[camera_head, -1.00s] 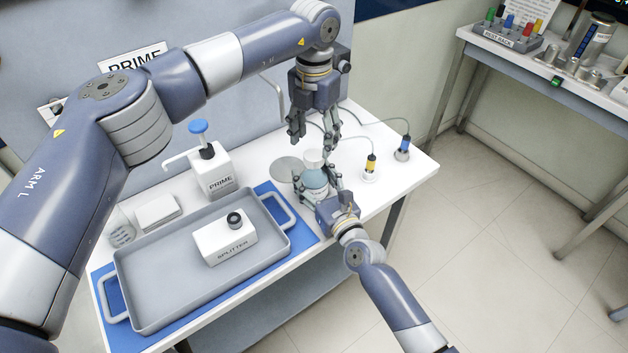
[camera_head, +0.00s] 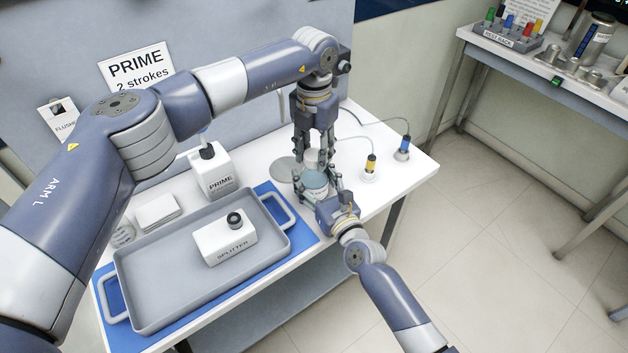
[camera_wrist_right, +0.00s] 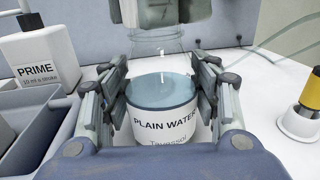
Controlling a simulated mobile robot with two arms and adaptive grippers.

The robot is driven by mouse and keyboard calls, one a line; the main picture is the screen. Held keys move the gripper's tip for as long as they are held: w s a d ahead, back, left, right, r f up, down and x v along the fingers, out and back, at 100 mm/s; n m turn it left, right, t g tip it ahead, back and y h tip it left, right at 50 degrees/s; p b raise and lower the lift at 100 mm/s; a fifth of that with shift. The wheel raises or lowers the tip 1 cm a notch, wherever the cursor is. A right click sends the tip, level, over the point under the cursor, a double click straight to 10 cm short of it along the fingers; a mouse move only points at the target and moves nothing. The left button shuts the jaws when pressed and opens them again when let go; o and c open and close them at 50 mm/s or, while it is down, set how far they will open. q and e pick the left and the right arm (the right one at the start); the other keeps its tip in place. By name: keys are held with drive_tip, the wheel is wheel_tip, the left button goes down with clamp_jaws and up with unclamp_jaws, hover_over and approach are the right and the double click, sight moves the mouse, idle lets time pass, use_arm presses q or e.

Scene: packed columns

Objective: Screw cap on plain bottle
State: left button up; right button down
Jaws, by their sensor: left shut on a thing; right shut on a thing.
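The plain bottle (camera_head: 315,183), a clear bottle with bluish liquid, stands upright near the table's right front part. My right gripper (camera_head: 316,189) is shut on the bottle's body from the front, with a finger on each side. My left gripper (camera_head: 313,163) points straight down over the bottle and is shut around the pale cap (camera_head: 313,157) at its top. The fingers mostly hide the cap, so I cannot tell how it sits on the neck.
A grey tray (camera_head: 150,302) on a blue mat holds a white splitter box (camera_head: 226,242). A white PRIME dispenser (camera_head: 213,170) stands behind it. Yellow (camera_head: 369,168) and blue (camera_head: 403,148) cabled probes stand right of the bottle. A grey disc (camera_head: 284,169) lies left of it.

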use_arm(q)
drive_tip(key=o, duration=1.3)
drive_tip(key=shift+c, duration=0.2)
wheel_tip(320, 180, up, 12)
use_arm(e)
drive_tip(key=shift+c, duration=2.4)
unclamp_jaws()
